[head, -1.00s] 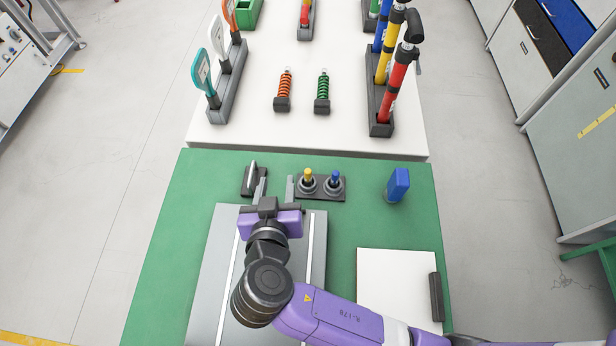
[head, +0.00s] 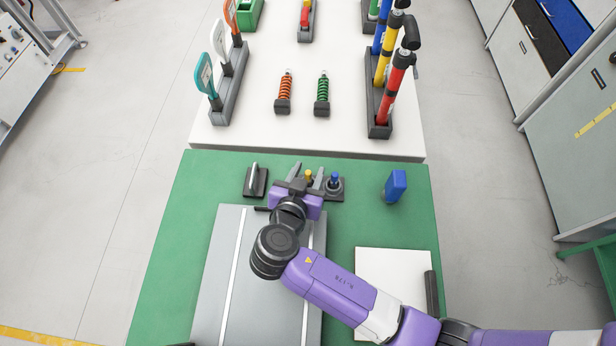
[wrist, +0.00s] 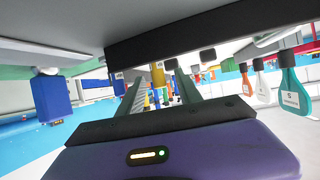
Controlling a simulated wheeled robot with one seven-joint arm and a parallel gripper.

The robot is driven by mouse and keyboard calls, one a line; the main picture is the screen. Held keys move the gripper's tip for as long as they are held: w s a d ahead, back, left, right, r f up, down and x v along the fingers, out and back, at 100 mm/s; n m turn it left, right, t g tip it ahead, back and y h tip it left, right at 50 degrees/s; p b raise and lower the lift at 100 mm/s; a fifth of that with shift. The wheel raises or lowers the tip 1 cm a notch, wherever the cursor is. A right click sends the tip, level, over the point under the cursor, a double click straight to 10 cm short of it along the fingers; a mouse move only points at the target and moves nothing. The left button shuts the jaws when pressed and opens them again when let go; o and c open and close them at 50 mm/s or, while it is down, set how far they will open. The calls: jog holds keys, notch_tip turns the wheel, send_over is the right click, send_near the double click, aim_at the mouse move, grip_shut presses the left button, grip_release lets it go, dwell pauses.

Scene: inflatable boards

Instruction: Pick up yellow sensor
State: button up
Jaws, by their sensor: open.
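The yellow sensor (head: 309,175) stands upright on a dark base (head: 327,196) on the green mat, left of a blue sensor (head: 335,179). My gripper (head: 307,172) is open, with its two fingers pointing away from me, one on each side of the yellow sensor in the head view. The wrist view is upside down. There the yellow sensor (wrist: 158,76) shows between the spread fingers of my gripper (wrist: 161,85), and I see no finger touching it. My gripper hides the sensor's lower part and some of the base in the head view.
A dark holder with a pale upright piece (head: 256,180) stands to the left. A blue block (head: 396,185) stands to the right; it also shows in the wrist view (wrist: 52,104). Spring parts (head: 283,92) stand on the white surface behind. Open green mat lies right of the base.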

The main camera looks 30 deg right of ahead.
jog(key=shift+c, duration=0.3)
grip_shut()
